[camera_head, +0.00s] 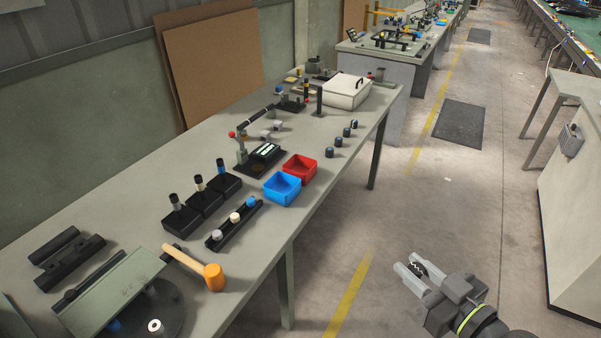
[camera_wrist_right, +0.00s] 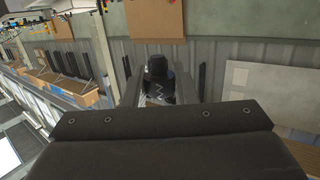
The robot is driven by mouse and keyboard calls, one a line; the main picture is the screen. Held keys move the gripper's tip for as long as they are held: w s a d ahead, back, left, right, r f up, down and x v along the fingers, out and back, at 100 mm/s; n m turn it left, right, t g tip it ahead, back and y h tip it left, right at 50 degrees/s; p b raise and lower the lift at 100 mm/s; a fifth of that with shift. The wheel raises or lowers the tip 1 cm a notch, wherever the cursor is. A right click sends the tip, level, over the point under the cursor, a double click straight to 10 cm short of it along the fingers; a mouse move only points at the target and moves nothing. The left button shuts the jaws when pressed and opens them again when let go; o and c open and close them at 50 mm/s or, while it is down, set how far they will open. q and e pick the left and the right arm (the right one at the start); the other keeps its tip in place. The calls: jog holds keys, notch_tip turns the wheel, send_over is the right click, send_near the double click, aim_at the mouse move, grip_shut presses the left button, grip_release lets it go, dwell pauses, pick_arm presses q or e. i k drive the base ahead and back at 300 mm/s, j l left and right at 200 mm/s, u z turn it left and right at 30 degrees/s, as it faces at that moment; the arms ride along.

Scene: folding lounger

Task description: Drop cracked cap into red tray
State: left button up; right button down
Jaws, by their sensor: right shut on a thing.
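My right gripper (camera_head: 418,274) is at the lower right of the head view, out over the floor and away from the table. It is shut on a dark cap (camera_wrist_right: 159,80), which shows between the fingers in the right wrist view with a pale zigzag crack line on it. The cap (camera_head: 418,267) is small and dark in the head view. The red tray (camera_head: 313,171) sits on the table near its front edge, right behind the blue tray (camera_head: 270,190). The inside of the red tray looks empty. My left gripper is not in view.
The grey table (camera_head: 335,128) carries several dark caps (camera_head: 338,142) in a row beyond the trays, a rack (camera_head: 235,226) with small parts, a mallet (camera_head: 214,277) and a white box (camera_head: 347,91). Open floor lies between the gripper and the table edge.

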aim_at(306, 175)
jog(key=u, duration=0.2)
jog(key=i+l+u, duration=0.45)
jog(key=u, duration=0.25)
jog(key=i+l+u, duration=0.15)
jog(key=l+u, duration=0.2)
jog(key=i+l, duration=0.1)
jog(key=l, duration=0.25)
jog(key=i+l, duration=0.1)
jog(key=l, duration=0.25)
jog(key=i+l, duration=0.1)
jog(key=l, duration=0.25)
jog(key=i+l+u, duration=0.1)
jog(key=l, duration=0.25)
